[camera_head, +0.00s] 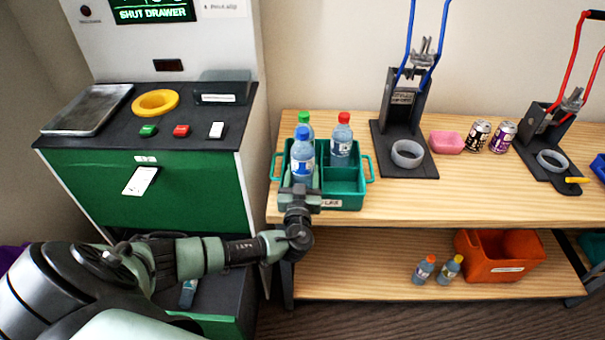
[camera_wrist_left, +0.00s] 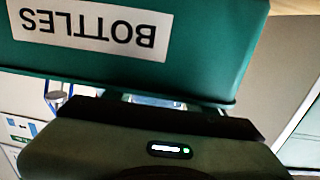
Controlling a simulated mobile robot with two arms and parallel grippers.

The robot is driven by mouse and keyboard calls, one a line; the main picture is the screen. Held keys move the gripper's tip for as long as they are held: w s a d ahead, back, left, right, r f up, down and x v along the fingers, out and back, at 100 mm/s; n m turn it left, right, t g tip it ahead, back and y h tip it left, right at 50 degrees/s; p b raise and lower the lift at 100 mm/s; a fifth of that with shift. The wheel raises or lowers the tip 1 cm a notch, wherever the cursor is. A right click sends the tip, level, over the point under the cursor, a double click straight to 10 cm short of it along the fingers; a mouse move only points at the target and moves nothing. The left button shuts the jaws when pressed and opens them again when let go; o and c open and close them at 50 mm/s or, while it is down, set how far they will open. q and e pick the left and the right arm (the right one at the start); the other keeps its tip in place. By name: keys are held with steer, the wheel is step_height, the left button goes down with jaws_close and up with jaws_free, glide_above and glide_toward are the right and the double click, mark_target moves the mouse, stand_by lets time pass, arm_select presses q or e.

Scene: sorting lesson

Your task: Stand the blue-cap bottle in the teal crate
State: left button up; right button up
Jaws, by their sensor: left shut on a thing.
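The blue-cap bottle (camera_head: 302,156) is upright at the front left of the teal crate (camera_head: 345,203) on the wooden bench. My left gripper (camera_head: 300,188) is shut on this bottle low down, at the crate's front side. The bottle's lower end is hidden by the gripper, so I cannot tell whether it rests on the crate floor. A green-cap bottle (camera_head: 305,119) stands behind it, and a red-cap bottle (camera_head: 341,142) stands in the crate's back right compartment. In the left wrist view the crate's labelled wall (camera_wrist_left: 215,50) is close to the gripper. My right gripper is not in view.
A blue-handled press (camera_head: 396,120) stands right of the crate, with a pink bowl (camera_head: 446,142) and two cans beyond. The front right compartment (camera_head: 342,182) looks empty. Two bottles and an orange crate (camera_head: 515,250) are on the lower shelf. A green drawer cabinet (camera_head: 180,200) is at left.

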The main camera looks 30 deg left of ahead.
arm_select(q)
steer(key=shift+f+b, duration=0.3)
steer(key=shift+b, duration=0.1)
steer(key=o, duration=1.3)
steer(key=shift+s, duration=0.1)
step_height(320, 180, up, 2)
steer(key=p, duration=0.3)
steer(key=shift+r, duration=0.1)
steer(key=shift+s+d+f+b, duration=0.6)
steer(key=shift+s+f+b, duration=0.25)
steer(key=shift+b, duration=0.05)
steer(key=b+v, duration=0.2)
steer(key=v, duration=0.8)
steer(key=shift+r+b, duration=0.35)
steer(key=shift+r, duration=0.1)
